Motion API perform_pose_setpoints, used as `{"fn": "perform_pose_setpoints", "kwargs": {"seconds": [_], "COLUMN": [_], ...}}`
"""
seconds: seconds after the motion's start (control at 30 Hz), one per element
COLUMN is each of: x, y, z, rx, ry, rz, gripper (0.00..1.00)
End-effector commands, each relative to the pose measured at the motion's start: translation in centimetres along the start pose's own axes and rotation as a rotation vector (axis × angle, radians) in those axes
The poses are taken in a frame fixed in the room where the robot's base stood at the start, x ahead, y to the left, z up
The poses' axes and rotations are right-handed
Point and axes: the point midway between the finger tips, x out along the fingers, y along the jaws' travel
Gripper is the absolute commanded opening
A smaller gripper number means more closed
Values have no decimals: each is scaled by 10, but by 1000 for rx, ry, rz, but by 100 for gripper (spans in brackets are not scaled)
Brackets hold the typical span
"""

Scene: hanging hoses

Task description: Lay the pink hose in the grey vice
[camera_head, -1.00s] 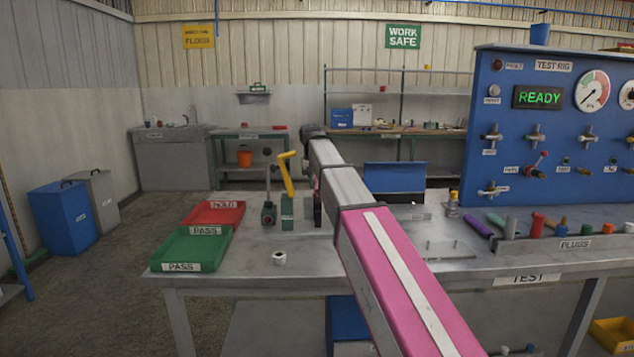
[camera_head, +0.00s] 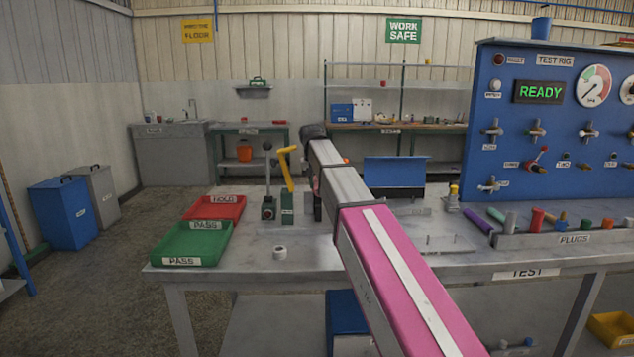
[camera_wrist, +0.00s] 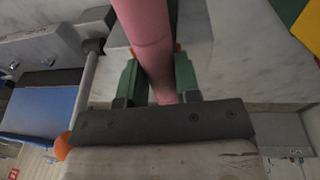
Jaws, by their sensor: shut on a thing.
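The pink hose (camera_wrist: 147,35) runs down the middle of the wrist view, between the green fingers of my gripper (camera_wrist: 157,84). My gripper is shut on it. In the head view my arm hides most of the hose and the gripper; only a small pink bit (camera_head: 316,186) shows beside the arm's far end. A grey block with a rod, which looks like the grey vice (camera_wrist: 40,46), is at the upper left of the wrist view, apart from the held part of the hose. I cannot clearly make out the vice in the head view.
A green clamp with a yellow handle (camera_head: 287,172) and a black-knobbed lever (camera_head: 268,180) stand left of my arm. A white roll (camera_head: 280,253), green tray (camera_head: 192,244) and red tray (camera_head: 215,207) are further left. A blue panel (camera_head: 395,171) stands right; the test rig (camera_head: 555,120) is beyond.

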Motion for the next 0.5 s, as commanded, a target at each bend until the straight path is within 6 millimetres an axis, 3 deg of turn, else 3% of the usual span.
{"fn": "perform_pose_setpoints", "kwargs": {"seconds": [0.3,0.33,0.4,0.5], "x": [7,7,7,7], "y": [-1,-1,-1,-2], "z": [1,1,1,1], "rx": [0,0,0,-1], "ry": [0,0,0,0], "rz": [0,0,-1,-2], "gripper": [6,40,60,60]}}
